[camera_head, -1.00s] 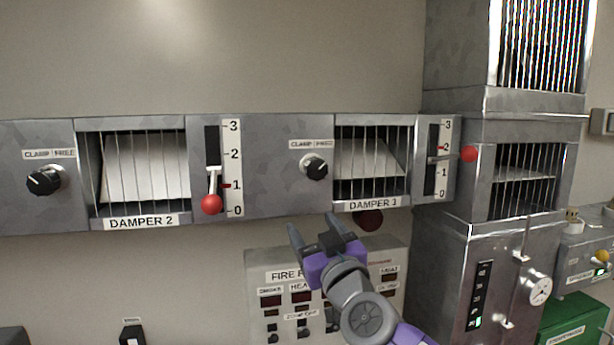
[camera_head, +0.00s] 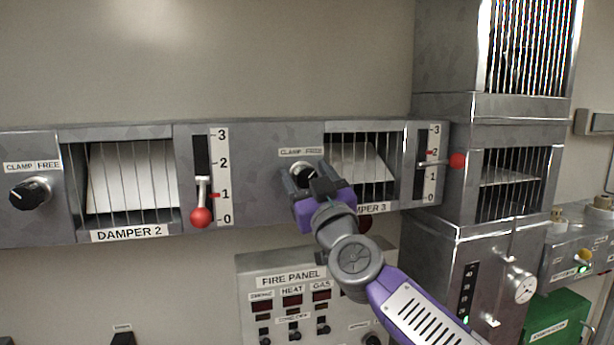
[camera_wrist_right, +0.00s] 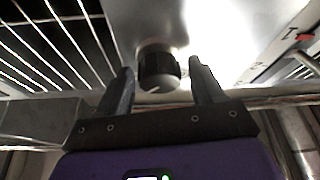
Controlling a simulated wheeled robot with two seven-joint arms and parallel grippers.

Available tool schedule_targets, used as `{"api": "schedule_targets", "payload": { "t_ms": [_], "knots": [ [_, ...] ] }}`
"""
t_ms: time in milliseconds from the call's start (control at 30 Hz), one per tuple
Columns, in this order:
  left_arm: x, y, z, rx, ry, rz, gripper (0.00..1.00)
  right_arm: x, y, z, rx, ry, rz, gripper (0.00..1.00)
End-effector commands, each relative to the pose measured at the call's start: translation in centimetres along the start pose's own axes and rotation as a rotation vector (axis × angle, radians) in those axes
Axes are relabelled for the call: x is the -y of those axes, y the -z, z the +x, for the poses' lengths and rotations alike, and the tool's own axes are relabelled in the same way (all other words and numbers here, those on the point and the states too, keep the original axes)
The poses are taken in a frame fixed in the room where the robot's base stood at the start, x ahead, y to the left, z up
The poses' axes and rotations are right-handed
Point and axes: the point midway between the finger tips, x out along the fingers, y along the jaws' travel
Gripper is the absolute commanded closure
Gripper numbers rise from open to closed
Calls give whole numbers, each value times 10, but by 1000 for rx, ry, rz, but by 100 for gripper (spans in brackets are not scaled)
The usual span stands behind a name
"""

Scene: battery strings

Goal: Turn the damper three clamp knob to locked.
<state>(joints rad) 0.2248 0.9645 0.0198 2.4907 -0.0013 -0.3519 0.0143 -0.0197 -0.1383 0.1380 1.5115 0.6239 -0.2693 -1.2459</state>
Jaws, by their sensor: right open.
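The damper three clamp knob (camera_head: 302,173) is black with a pale pointer mark, on the grey duct panel under a label reading CLAMP and FREE. My right gripper (camera_head: 306,178) covers its lower part in the head view. In the right wrist view the knob (camera_wrist_right: 158,72) sits between the two spread fingertips of my right gripper (camera_wrist_right: 163,82), with a gap on both sides. The jaws are open and not visibly touching it. Which way the knob's pointer faces is hard to tell. My left gripper is out of view.
The damper 3 window (camera_head: 360,165) with its wire grille is right of the knob. Its red-balled lever (camera_head: 457,160) sticks out beside the scale. The damper 2 knob (camera_head: 30,192) and lever (camera_head: 201,217) are left. The fire panel (camera_head: 290,300) is below.

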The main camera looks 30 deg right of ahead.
Motion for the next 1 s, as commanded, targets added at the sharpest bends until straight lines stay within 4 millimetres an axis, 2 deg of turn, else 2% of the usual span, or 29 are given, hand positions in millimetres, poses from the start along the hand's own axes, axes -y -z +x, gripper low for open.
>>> {"api": "schedule_targets", "payload": {
  "t_ms": [133, 400, 500, 767, 1000],
  "knots": [
    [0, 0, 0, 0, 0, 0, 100, 0, 0, 0, 0, 0, 0, 33],
    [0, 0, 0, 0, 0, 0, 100, 0, 0, 0, 0, 0, 0, 74],
    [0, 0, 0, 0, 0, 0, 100, 0, 0, 0, 0, 1, 0, 87],
    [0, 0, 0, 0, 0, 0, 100, 0, 0, 0, 0, 11, -27, 87],
    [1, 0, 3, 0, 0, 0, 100, 0, -1, 0, 2, 58, -143, 87]
  ]
}}
